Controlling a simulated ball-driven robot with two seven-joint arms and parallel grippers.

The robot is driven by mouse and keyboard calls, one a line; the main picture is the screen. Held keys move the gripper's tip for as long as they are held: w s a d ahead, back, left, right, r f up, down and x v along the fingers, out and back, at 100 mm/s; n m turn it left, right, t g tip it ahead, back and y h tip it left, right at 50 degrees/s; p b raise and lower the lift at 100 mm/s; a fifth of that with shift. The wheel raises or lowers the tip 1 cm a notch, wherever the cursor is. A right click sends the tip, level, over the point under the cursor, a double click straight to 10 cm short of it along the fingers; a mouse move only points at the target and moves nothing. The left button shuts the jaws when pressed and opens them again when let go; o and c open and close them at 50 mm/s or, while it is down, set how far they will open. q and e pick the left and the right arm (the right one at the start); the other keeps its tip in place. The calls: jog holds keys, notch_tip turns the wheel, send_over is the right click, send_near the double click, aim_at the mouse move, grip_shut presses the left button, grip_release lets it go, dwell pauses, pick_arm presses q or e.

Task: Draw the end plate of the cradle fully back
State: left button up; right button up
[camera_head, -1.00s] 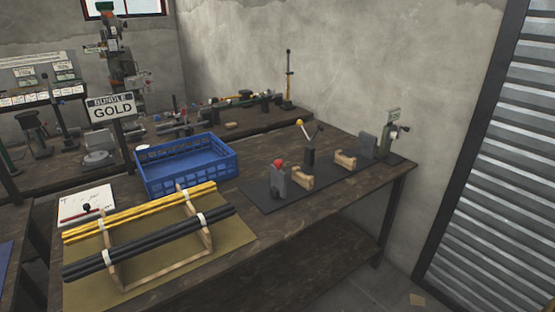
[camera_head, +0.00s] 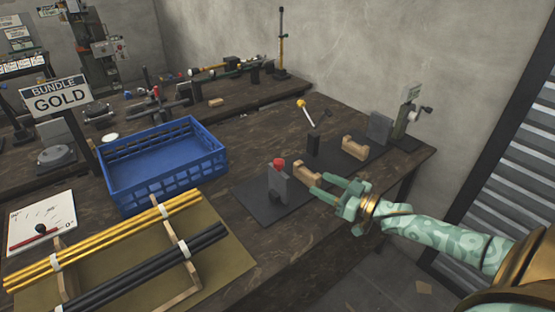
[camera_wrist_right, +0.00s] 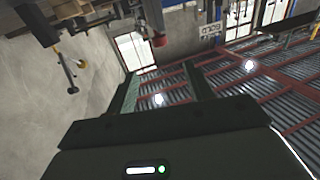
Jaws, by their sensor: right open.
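The cradle is a dark base (camera_head: 262,207) on the table with two wooden V-blocks, a near one (camera_head: 307,175) and a far one (camera_head: 354,148). A grey end plate (camera_head: 284,184) with a red knob (camera_head: 279,162) stands upright at its near end. A taller grey plate (camera_head: 379,126) stands at its far end. My right gripper (camera_head: 317,184) is open and empty, to the right of the knobbed plate and in front of the near block. Its two fingers (camera_wrist_right: 163,85) show in the wrist view, with nothing between them. My left gripper is out of view.
A yellow-knobbed lever (camera_head: 307,113) rises behind the near block, and a crank device (camera_head: 405,120) stands at the far end. A blue crate (camera_head: 165,178) is left of the cradle. A wooden rack (camera_head: 183,292) with yellow and black rods is at front left.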

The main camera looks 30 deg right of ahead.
aim_at(283, 166)
jog(key=b+x, duration=0.1)
jog(key=x, duration=0.4)
jog(key=b+x, duration=0.2)
jog(key=x, duration=0.3)
jog(key=b+x, duration=0.1)
jog(key=x, duration=0.4)
jog(key=shift+w+f+b, duration=0.15)
jog(key=shift+f+b, duration=0.1)
jog(key=shift+b, duration=0.15)
jog(key=shift+w, duration=0.3)
jog(key=shift+r, duration=0.1)
